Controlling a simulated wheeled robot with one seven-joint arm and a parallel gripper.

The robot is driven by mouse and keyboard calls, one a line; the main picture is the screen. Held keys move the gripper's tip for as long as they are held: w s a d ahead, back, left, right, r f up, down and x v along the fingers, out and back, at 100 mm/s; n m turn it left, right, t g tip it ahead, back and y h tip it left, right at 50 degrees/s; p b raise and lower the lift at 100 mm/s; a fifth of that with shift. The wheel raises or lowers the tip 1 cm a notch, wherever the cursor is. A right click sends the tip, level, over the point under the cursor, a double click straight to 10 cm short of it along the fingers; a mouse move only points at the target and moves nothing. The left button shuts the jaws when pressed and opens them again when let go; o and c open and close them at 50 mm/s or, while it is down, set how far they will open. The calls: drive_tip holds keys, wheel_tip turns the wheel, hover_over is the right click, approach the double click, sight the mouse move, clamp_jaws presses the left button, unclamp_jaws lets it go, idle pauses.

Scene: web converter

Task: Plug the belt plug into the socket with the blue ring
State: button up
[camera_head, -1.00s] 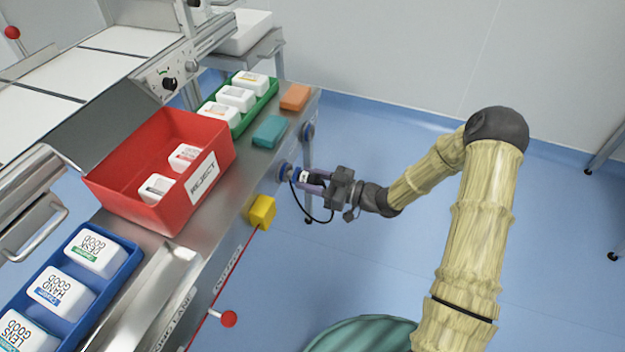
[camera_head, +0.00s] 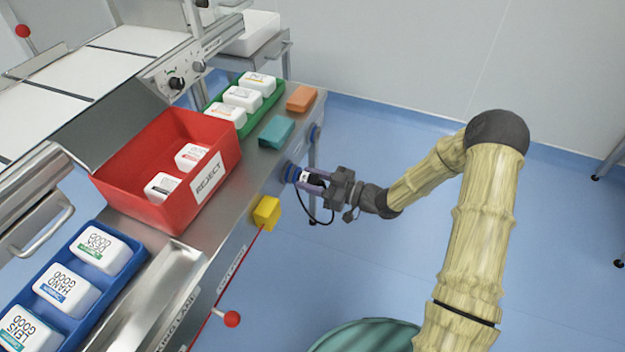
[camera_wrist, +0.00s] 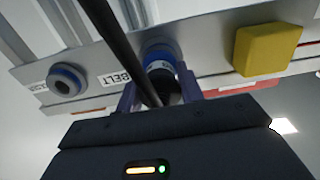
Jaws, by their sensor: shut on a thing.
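My gripper (camera_head: 314,181) is shut on the belt plug, at the table's side face. The plug (camera_wrist: 160,74) is dark with a white band and sits between the two purple fingers in the wrist view. Its front end is at a socket with a blue ring (camera_wrist: 158,48), beside a label reading BELT (camera_wrist: 116,77). The ring also shows in the head view (camera_head: 290,171). The plug lines up with this socket and appears to touch it; the contact and depth are hidden. A black cable hangs from the plug and crosses the wrist view.
A second blue-ringed socket (camera_wrist: 66,82) is left of the BELT label and looks empty. A yellow block (camera_head: 267,212) with a red cord sits on the other side. A red reject bin (camera_head: 160,165) and a teal block (camera_head: 276,132) rest on the table. Open floor lies right.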

drive_tip(key=shift+a, duration=0.25)
drive_tip(key=o, duration=1.3)
drive_tip(key=p+v, duration=0.3)
drive_tip(key=v, duration=1.4)
drive_tip(key=shift+d, duration=0.2)
drive_tip(key=shift+r, duration=0.1)
